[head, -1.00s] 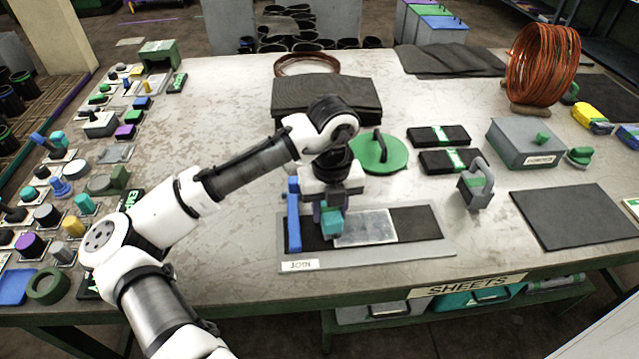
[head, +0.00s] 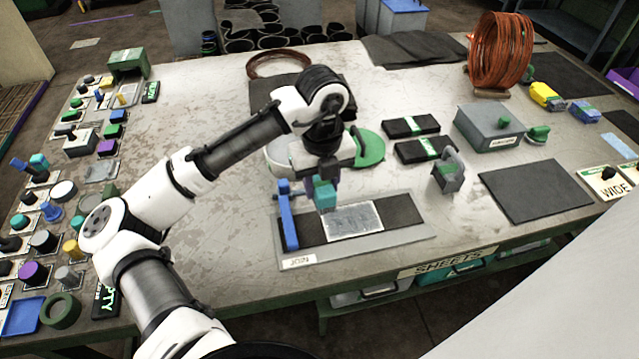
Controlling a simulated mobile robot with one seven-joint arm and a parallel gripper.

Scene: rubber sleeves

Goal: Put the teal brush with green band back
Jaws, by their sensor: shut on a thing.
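My gripper (head: 325,178) is above the JOIN board (head: 380,240), pointing down and shut on the teal brush (head: 325,195). The brush shows as a small teal block below the jaws; I cannot make out its green band. It appears a little above the board, near the left end of the pale metal-like plate (head: 354,221) lying on the dark strip (head: 403,209). A blue bar (head: 289,218) stands at the strip's left end. Tools sit on small labelled pads along the table's left side; I cannot tell which pad is the brush's own.
A grey lidded box (head: 488,128), a grey handled block (head: 446,175) and banded black packs (head: 410,125) stand to the right. A green disc (head: 366,148) is behind my gripper. A copper coil (head: 499,52) stands at the back right.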

